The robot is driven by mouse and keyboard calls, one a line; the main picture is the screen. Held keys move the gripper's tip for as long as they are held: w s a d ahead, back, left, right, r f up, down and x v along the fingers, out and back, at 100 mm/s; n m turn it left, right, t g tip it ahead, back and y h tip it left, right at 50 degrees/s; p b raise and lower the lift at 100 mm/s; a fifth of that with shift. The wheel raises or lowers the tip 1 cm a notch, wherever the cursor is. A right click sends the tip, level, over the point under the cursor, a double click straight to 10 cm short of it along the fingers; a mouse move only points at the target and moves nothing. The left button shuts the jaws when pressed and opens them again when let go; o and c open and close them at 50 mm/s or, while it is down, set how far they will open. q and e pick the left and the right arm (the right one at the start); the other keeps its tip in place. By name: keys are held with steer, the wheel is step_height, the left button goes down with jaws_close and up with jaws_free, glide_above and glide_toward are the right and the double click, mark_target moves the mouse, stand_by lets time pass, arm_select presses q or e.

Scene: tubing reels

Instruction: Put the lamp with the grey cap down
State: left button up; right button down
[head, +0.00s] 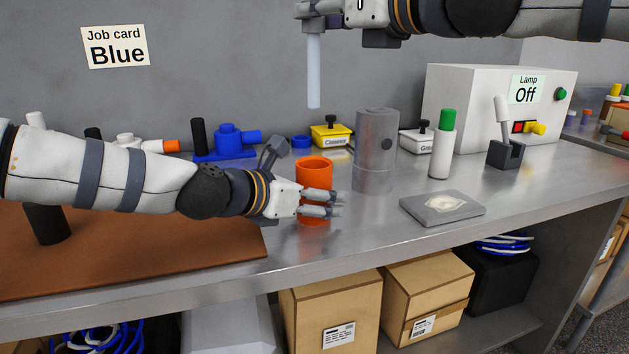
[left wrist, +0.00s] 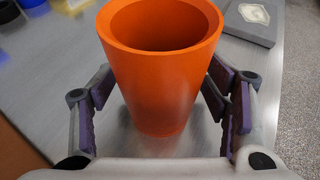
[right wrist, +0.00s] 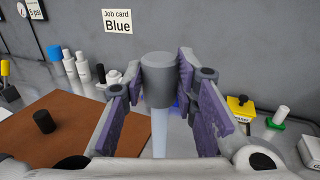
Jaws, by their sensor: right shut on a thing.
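The lamp with the grey cap is a pale, translucent rod (head: 314,72), which hangs upright in the air above the back of the bench in the head view. In the right wrist view its grey cap (right wrist: 158,82) sits between the purple finger pads of my right gripper (right wrist: 165,90), which is shut on it. In the head view my right gripper (head: 312,12) is at the top, partly cut off. My left gripper (head: 318,204) is open around an orange cup (head: 314,168) standing on the bench. The left wrist view shows the cup (left wrist: 160,80) between the spread fingers.
A grey cylinder (head: 376,160) stands right of the cup. Behind are a yellow box (head: 331,136) and a blue fixture (head: 228,138). Further right are a grey pad (head: 440,212), a green-capped bottle (head: 442,150), a black holder (head: 506,154) and a white box marked Lamp Off (head: 470,95).

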mark_target(316, 73)
arm_select(q)
steer(key=c, duration=1.1)
steer(key=shift+o, duration=0.2)
arm_select(e)
steer(key=f+m+h, duration=0.1)
steer(key=f, duration=0.1)
steer(key=f+t+h, duration=0.1)
steer(key=f, duration=0.2)
steer(key=f+m+t+h, duration=0.1)
steer(key=f, duration=0.2)
steer(key=shift+a+f+m+h, duration=0.15)
steer(key=shift+a+m+h, duration=0.05)
steer(key=shift+m+h, duration=0.1)
step_height(316, 73, down, 10)
steer(key=shift+s+f, duration=0.1)
steer(key=c, duration=1.3)
jaws_free()
